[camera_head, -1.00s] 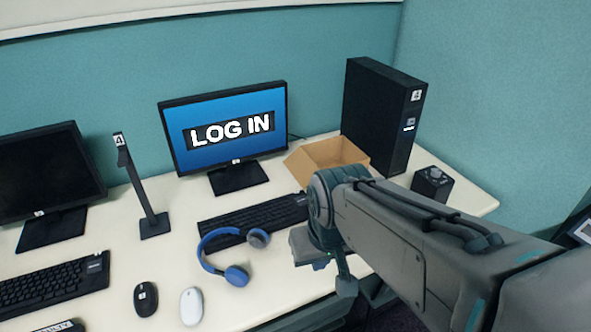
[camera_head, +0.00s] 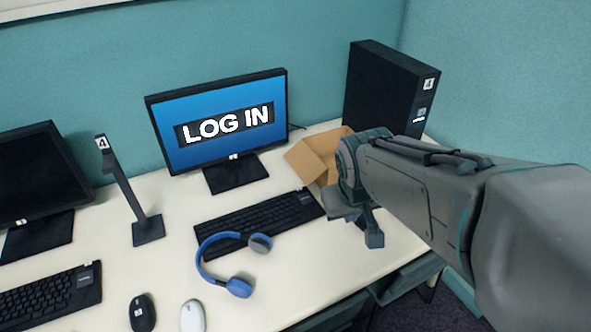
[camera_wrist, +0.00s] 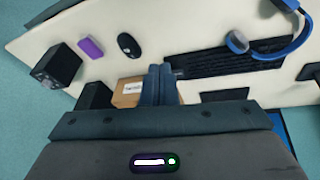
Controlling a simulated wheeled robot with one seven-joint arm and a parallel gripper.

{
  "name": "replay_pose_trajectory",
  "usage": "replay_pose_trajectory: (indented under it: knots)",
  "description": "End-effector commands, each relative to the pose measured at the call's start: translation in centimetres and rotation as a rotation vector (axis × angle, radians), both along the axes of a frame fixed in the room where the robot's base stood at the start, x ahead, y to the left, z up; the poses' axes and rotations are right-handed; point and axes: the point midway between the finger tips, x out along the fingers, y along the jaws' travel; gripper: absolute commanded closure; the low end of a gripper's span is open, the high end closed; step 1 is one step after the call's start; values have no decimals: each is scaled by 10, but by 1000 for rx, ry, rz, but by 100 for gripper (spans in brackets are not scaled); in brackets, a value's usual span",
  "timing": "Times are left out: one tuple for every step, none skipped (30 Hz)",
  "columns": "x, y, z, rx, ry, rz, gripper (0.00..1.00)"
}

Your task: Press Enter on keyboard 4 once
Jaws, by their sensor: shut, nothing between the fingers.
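A black keyboard (camera_head: 258,217) lies on the white desk in front of the monitor with LOG IN on its screen (camera_head: 225,122). No number is legible on the keyboard. It also shows in the wrist view (camera_wrist: 215,62), with its end close to my fingertips. Blue headphones (camera_head: 237,286) rest against its front left part. My gripper (camera_head: 374,238) is to the right of the keyboard in the head view, partly hidden by my arm. In the wrist view its fingers (camera_wrist: 158,72) are together and empty, beside the keyboard's end. Whether they touch anything cannot be told.
An open cardboard box (camera_head: 313,158) stands behind my gripper, near a black tower (camera_head: 385,90) labelled 4. A headphone stand (camera_head: 146,229) is left of the keyboard. A black mouse (camera_wrist: 128,45), a purple block (camera_wrist: 90,48) and a black box (camera_wrist: 58,65) show in the wrist view.

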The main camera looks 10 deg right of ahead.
Motion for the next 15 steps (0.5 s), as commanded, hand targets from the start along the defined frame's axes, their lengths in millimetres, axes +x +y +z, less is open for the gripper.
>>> replay_pose_trajectory:
  knots:
    - [23, -9, 0, -49, -21, 30, 100]
    - [38, -15, 0, -79, -40, 55, 100]
    - [58, -21, 0, -120, -68, 94, 100]
    - [73, -25, 0, -148, -87, 124, 100]
    - [88, -29, -1, -175, -107, 156, 100]
    - [107, -33, -3, -207, -132, 201, 100]
    - [122, -35, -5, -230, -150, 237, 100]
    - [136, -37, -7, -249, -168, 274, 100]
    - [154, -39, -11, -273, -191, 325, 100]
    - [168, -39, -14, -287, -209, 365, 100]
    - [181, -39, -18, -301, -225, 406, 100]
    - [197, -38, -24, -314, -247, 463, 100]
    - [209, -37, -30, -322, -264, 506, 100]
    - [221, -35, -36, -328, -280, 551, 100]
    - [235, -32, -44, -332, -300, 610, 100]
